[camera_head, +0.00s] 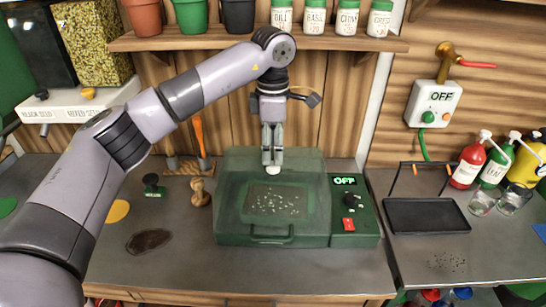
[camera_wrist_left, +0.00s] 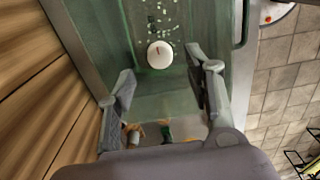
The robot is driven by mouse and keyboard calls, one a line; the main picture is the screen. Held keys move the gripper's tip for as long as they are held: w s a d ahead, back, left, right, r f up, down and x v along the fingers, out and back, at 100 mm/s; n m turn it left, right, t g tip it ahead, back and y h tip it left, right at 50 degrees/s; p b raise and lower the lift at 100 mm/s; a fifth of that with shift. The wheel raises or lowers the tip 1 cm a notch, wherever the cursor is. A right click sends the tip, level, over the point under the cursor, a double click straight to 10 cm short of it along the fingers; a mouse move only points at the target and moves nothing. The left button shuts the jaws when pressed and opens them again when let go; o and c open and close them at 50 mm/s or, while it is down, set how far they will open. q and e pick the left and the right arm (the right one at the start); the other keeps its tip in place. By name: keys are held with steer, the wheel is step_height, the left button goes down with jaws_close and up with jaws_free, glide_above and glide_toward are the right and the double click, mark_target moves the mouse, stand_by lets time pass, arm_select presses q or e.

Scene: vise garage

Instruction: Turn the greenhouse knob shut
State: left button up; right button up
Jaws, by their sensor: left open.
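The greenhouse (camera_head: 232,205) is a green box with a see-through lid and a front handle, at the middle of the bench. A small round white knob (camera_head: 272,169) sits on its top. In the left wrist view the white knob (camera_wrist_left: 159,54) carries a short red mark. My left gripper (camera_head: 272,160) points down just over this knob. In the left wrist view the left gripper (camera_wrist_left: 164,70) is open, with the knob showing between and slightly beyond its fingertips. I cannot tell whether they touch. A black dial (camera_head: 350,200) is on the greenhouse's right panel. My right gripper is out of view.
The panel has an OFF display (camera_head: 345,181) and a red switch (camera_head: 348,224). A wooden stamp (camera_head: 200,193) stands left of the greenhouse. A black tray (camera_head: 427,216) and several bottles are right. A shelf (camera_head: 335,42) with pots and jars hangs above. The front bench strip is clear.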

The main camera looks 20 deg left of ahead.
mark_target(273, 164)
arm_select(q)
steer(key=shift+f+p, duration=0.3)
steer(key=shift+f, duration=1.9)
steer(key=shift+c, duration=0.3)
jaws_close()
